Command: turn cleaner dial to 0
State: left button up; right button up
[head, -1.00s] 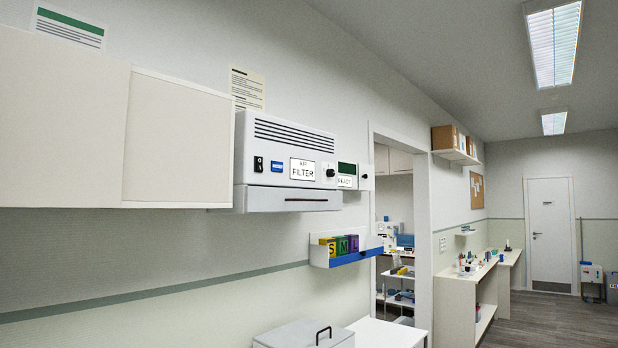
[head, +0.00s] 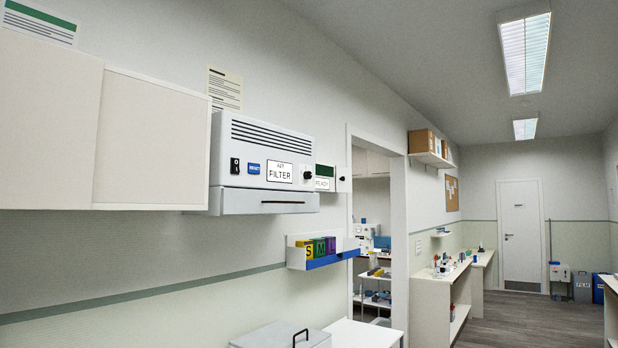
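The air cleaner (head: 225,201) is a white wall box with dark vent slots, labelled AIR FILTER. It hangs on the left wall, right of the white cupboards. Its black dial (head: 307,175) is a small round knob at the right of the front panel, beside the label (head: 279,172). The dial's scale and setting are too small to read. A black switch (head: 235,166) and a blue button (head: 254,168) sit at the panel's left. Neither of my grippers is in the head view.
White cupboards (head: 150,140) adjoin the cleaner on the left. A small READY box (head: 324,183) is just right of it. Below hangs a blue-fronted glove-box shelf (head: 333,258). A grey lidded box (head: 275,338) stands lower. A doorway and open floor (head: 515,322) lie right.

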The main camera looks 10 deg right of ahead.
aim_at(308, 175)
jog(key=i+l+u, duration=0.1)
jog(key=i+l, duration=0.7)
jog(key=l, duration=0.25)
jog(key=u, duration=0.05)
